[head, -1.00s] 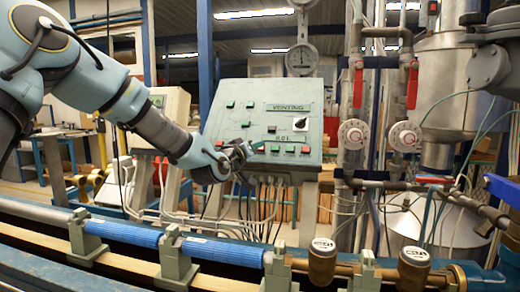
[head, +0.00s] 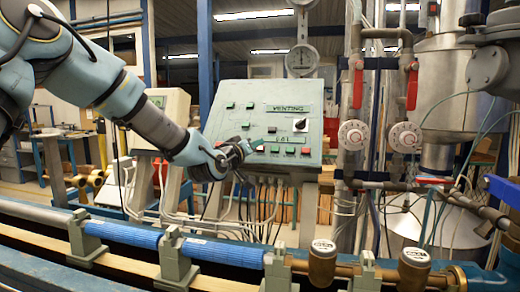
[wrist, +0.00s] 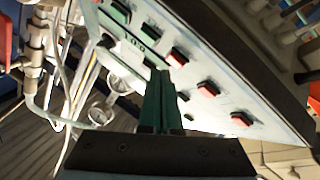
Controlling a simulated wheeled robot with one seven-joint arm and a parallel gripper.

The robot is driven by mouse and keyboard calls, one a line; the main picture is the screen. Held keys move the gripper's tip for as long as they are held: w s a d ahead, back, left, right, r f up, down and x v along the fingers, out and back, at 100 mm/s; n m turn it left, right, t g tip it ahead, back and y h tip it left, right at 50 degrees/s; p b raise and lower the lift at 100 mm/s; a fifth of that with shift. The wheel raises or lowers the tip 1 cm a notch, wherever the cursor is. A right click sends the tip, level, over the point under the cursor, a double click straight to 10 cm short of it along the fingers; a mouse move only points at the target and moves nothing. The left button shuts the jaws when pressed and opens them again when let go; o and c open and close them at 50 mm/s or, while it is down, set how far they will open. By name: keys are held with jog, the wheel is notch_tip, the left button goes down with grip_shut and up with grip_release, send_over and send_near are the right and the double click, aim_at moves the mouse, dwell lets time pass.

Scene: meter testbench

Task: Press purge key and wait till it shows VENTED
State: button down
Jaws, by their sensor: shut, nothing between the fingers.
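The grey-green control panel (head: 228,112) stands tilted in the middle of the head view. Its upper display (head: 293,107) reads VENTING; a smaller display (head: 299,125) below is too small to read surely. Green and red keys dot the panel, including a green key (head: 274,148) and a red key (head: 305,151) in the lower row. I cannot read which is the purge key. My gripper (head: 256,144) is shut and empty, its tips at the panel's lower left part. In the wrist view the shut fingers (wrist: 161,82) overlap the key face; contact is unclear.
A black knob (head: 299,130) sits on the panel's right side. Pipes with red-handled valves (head: 357,85) and round dials (head: 352,134) stand to the right. A rail with blue rollers (head: 222,252) and brass fittings (head: 414,268) runs across the front. Cables hang below the panel.

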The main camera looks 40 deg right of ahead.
jog(key=shift+s+a+r+p, duration=0.25)
jog(key=shift+s+a+r, duration=0.3)
jog(key=shift+a+r, duration=0.3)
jog(key=shift+s+a+r+p, duration=0.25)
jog(key=shift+s+a+r, duration=0.25)
jog(key=shift+a+r, duration=0.25)
jog(key=shift+s+a+r, duration=0.25)
jog(key=shift+a+r, duration=0.15)
jog(key=shift+r, duration=0.15)
